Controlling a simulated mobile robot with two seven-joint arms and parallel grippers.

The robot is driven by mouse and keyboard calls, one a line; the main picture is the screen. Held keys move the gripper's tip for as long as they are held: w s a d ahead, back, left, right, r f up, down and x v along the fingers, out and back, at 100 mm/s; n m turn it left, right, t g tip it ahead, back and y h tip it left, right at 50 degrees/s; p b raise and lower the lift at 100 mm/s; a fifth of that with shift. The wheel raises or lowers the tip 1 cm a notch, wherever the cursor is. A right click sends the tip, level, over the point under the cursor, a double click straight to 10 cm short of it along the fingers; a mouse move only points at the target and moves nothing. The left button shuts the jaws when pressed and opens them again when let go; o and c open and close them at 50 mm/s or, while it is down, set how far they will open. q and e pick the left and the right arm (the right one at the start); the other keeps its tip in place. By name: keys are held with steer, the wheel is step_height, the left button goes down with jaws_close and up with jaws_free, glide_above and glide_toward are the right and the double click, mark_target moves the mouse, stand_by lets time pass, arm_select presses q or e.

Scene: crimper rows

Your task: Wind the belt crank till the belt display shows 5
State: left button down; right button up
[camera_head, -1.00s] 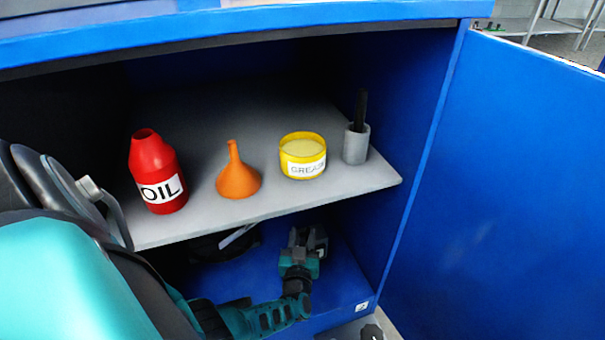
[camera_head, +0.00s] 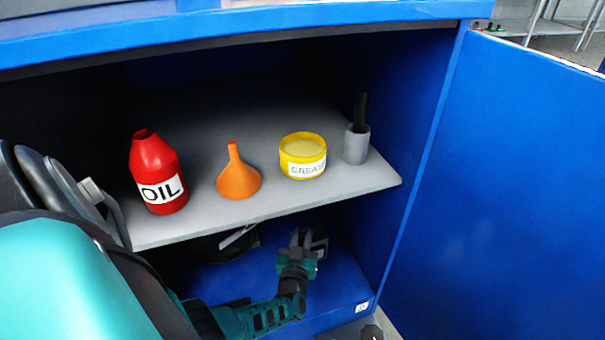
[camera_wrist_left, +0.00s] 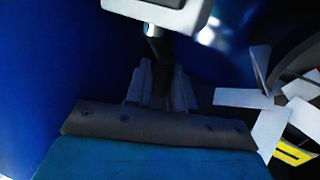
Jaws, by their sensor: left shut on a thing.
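My left gripper (camera_head: 308,240) is low inside the blue cabinet, under the grey shelf. In the left wrist view, my left gripper (camera_wrist_left: 160,88) is closed around a dark upright handle (camera_wrist_left: 157,52), which appears to be the belt crank's handle. A pale grey block (camera_wrist_left: 160,12) shows at the handle's far end, cut by the picture's top edge. Dimness and the fingers hide part of the handle. I see no belt display or readable number.
The shelf (camera_head: 296,202) above my left arm holds a red oil bottle (camera_head: 158,175), orange funnel (camera_head: 238,178), yellow grease tin (camera_head: 303,160) and grey cup (camera_head: 356,146). A dark round part with white spokes (camera_wrist_left: 268,125) is close by. The blue door (camera_head: 500,190) stands open at right.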

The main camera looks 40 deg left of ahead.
arm_select(q)
steer(key=m+t+h, duration=0.1)
steer(key=a+m+h, duration=0.1)
steer(key=h, duration=0.1)
steer(key=a+m+t+h, duration=0.1)
steer(key=h, duration=0.1)
steer(key=shift+s+m+t, duration=0.15)
steer(key=shift+m+t, duration=0.15)
steer(key=shift+m, duration=0.1)
steer(key=m+h, duration=0.1)
steer(key=h, duration=0.1)
steer(key=a+m+h, duration=0.1)
steer(key=h, duration=0.1)
steer(key=shift+m+t+h, duration=0.3)
steer(key=shift+m+h, duration=0.1)
arm_select(e)
steer(key=shift+w, duration=0.1)
arm_select(q)
steer(key=shift+a+m+h, duration=0.2)
steer(key=shift+m+h, duration=0.2)
steer(key=shift+h, duration=0.2)
